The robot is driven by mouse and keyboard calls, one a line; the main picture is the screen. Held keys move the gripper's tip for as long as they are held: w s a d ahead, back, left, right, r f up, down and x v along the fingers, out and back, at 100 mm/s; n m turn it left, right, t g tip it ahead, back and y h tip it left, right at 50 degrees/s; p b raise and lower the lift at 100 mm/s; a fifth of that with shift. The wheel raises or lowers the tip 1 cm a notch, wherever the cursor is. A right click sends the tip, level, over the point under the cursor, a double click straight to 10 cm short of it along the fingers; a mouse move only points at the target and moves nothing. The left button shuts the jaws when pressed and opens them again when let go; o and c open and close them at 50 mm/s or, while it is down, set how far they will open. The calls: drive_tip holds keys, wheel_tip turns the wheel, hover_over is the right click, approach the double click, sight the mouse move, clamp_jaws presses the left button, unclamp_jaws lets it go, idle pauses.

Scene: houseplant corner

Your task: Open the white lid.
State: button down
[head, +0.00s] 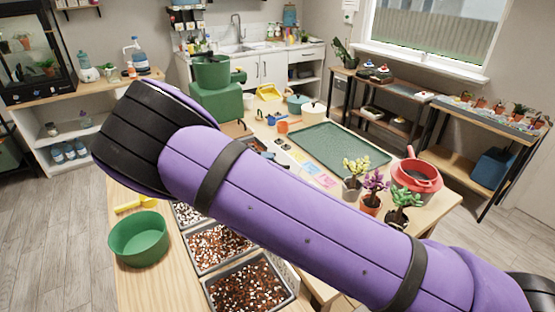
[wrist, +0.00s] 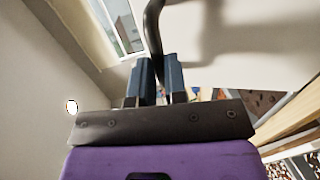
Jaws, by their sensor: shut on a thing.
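A broad white surface (wrist: 235,65) with soft shadows fills the upper right of the wrist view. It looks like the white lid seen very close, but its edges and hinge cannot be made out. A dark curved bar (wrist: 152,25), which looks like its handle, comes down in front of it. My gripper (wrist: 159,62) is shut on this bar, with one dark blue finger on each side. In the head view my purple arm crosses the picture, and the gripper and the lid it is at cannot be made out there.
The wooden table holds a green bowl (head: 139,240), trays of soil mix (head: 250,285), a green mat (head: 330,144), potted plants (head: 403,200) and a red pot (head: 417,178). A cream pot (head: 313,109) stands at the back. Floor is clear at left.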

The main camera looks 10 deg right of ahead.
drive_tip(key=a, duration=0.1)
drive_tip(key=s+a, duration=0.1)
drive_tip(key=a, duration=0.1)
drive_tip(key=shift+s+a+f+h, duration=0.1)
drive_tip(key=shift+s+h, duration=0.15)
drive_tip(key=shift+h, duration=0.05)
drive_tip(key=shift+f, duration=0.1)
drive_tip(key=c, duration=1.1)
unclamp_jaws()
drive_tip(key=shift+c, duration=0.2)
drive_tip(key=v, duration=1)
drive_tip(key=shift+s+a, duration=0.15)
drive_tip(key=shift+a, duration=0.2)
